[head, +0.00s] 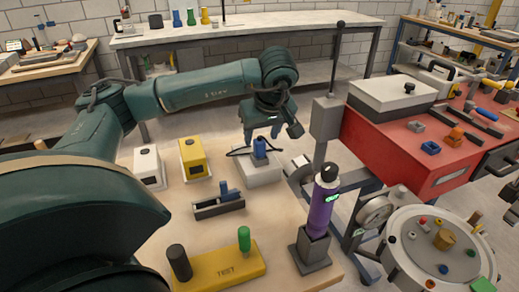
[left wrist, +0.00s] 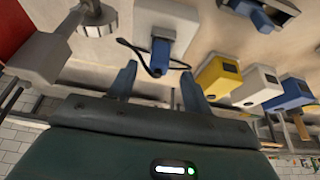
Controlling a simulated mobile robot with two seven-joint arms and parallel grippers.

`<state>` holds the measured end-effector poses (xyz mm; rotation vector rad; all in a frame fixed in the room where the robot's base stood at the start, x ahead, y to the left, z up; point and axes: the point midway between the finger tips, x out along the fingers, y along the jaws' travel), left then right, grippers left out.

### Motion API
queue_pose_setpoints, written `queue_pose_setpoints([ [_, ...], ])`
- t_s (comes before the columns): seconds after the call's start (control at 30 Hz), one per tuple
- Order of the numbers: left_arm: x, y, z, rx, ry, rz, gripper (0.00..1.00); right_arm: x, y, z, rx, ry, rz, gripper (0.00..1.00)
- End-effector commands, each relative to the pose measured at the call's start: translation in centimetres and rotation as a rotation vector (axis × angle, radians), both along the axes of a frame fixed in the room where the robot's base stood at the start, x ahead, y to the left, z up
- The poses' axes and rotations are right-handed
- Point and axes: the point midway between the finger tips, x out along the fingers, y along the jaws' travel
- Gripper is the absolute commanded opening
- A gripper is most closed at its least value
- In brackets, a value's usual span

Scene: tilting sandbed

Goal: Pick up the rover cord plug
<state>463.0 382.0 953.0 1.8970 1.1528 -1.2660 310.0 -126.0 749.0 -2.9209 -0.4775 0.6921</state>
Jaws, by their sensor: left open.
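The rover cord plug looks to be the blue plug (head: 260,149) with a black cord, standing on a white block (head: 262,174). It also shows in the left wrist view (left wrist: 160,54), with the cord looping around it. My left gripper (head: 270,130) is above and behind the plug in the head view, fingers pointing down. In the left wrist view the open fingers (left wrist: 157,82) are spread with nothing between them, and the plug is just beyond the fingertips, roughly between their lines.
White (head: 149,167) and yellow (head: 194,160) boxes stand left of the plug. A grey tray (head: 217,208) holding a blue piece is in front. A purple cylinder (head: 320,208) stands in a grey holder at right. A yellow TEST block (head: 215,267) is nearest. A grey lever post (head: 325,118) rises behind right.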

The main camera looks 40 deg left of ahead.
Motion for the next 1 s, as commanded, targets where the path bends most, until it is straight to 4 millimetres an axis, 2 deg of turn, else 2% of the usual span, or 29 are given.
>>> queue_pose_setpoints([
  [0.3, 0.9, 1.7, -4.0, 0.001, 0.003, 0.002, 0.50, 0.0, -0.1, -0.3, -0.004, 0.007, 0.001, 0.36],
  [0.6, 1.0, 1.8, -4.4, 0.000, 0.001, 0.000, 0.50, 0.0, -0.1, -0.3, -0.006, 0.007, 0.001, 0.36],
  [1.0, 1.0, 1.7, -4.3, 0.000, 0.001, 0.000, 0.17, 0.0, -0.1, -0.3, -0.006, 0.007, 0.001, 0.36],
])
